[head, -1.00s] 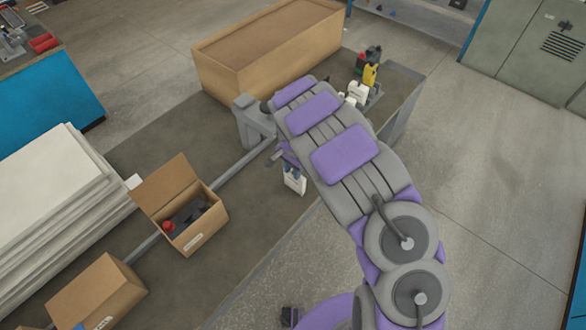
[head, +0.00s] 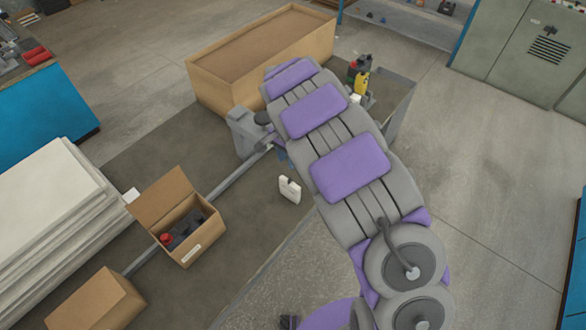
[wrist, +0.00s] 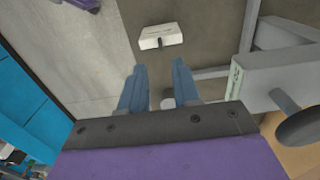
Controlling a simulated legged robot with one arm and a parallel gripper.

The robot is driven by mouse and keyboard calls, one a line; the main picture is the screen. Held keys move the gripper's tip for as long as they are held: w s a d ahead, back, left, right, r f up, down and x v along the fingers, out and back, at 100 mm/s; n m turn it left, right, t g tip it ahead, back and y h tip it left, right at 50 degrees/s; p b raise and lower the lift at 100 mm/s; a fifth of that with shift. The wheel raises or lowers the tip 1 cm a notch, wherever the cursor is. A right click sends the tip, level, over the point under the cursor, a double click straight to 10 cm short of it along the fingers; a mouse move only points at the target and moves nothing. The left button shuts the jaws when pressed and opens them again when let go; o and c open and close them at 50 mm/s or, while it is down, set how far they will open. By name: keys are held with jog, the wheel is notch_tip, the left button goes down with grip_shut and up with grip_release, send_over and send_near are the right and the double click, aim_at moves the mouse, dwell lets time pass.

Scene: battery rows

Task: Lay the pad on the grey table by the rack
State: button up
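A small white piece (head: 289,190) with a dark mark lies on the grey-brown table top (head: 240,205), close to its front edge. It looks flat in the wrist view (wrist: 160,37), with a dark knob or opening on its near side. I cannot tell whether it is the pad; no other clear pad shows. My gripper (wrist: 160,67) has its two blue fingers apart with nothing between them, short of the white piece and apart from it. In the head view my arm hides most of the gripper. A grey rail with a bracket (head: 244,131) runs along the table; I cannot tell whether it is the rack.
An open carton (head: 190,238) with dark parts and a closed carton (head: 95,305) stand to the left. White stacked sheets (head: 45,215) lie further left. A large brown box (head: 215,88) stands behind the bracket. Bottles (head: 361,82) stand beyond my arm.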

jog(key=s+d+r+n, duration=0.2)
jog(key=s+d+r, duration=1.2)
jog(key=r, duration=0.1)
jog(key=s+d+r+n+g, duration=0.1)
jog(key=s+n, duration=0.1)
jog(key=s, duration=1)
jog(key=s+d+r+n, duration=0.1)
jog(key=s+n, duration=0.2)
jog(key=s, duration=1)
jog(key=shift+d+r+n+g, duration=0.3)
jog(key=shift+d+r+g, duration=0.05)
jog(key=shift+g, duration=0.05)
